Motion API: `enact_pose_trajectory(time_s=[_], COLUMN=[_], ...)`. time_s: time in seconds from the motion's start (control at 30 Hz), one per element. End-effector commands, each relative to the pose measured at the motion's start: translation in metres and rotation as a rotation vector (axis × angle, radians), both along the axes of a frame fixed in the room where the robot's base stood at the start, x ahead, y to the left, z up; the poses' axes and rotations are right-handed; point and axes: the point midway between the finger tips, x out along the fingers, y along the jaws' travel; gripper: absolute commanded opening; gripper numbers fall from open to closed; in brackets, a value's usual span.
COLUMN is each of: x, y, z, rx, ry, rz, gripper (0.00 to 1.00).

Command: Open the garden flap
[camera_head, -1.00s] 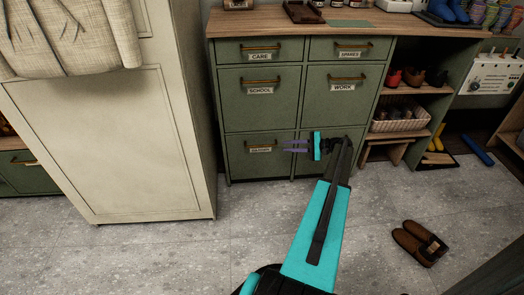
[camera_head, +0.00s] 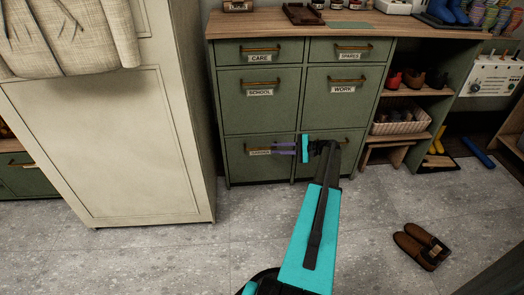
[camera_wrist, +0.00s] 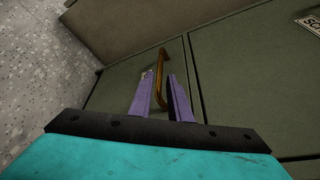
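The garden flap (camera_head: 240,170) is the lower left front of the green cabinet, under the front labelled SCHOOL. It looks shut. Its small label is partly hidden and too blurred to read surely. Its brass handle shows between my fingers in the wrist view (camera_wrist: 162,62). My gripper (camera_head: 276,148) reaches in from the right, with its two purple fingers at the right end of that handle. In the wrist view the fingers (camera_wrist: 160,90) stand apart, one on each side of the bar, with a gap visible. I cannot tell whether either touches it.
Fronts labelled CARE, SPARES, SCHOOL (camera_head: 260,100) and WORK (camera_head: 343,100) surround it, all shut. A cream cabinet (camera_head: 140,150) stands close on the left. Brown shoes (camera_head: 421,246) lie on the floor at right. The grey floor (camera_head: 190,262) before the flap is clear.

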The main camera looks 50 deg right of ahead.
Motion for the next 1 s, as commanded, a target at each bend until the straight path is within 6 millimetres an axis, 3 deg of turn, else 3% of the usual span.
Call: enact_pose_trajectory(time_s=[0.5, 1.0], x=[0.059, 0.069], y=[0.035, 0.041], z=[-0.016, -0.017], rx=[0.000, 0.000], ry=[0.000, 0.001], rz=[0.001, 0.001], gripper=[0.17, 0.17])
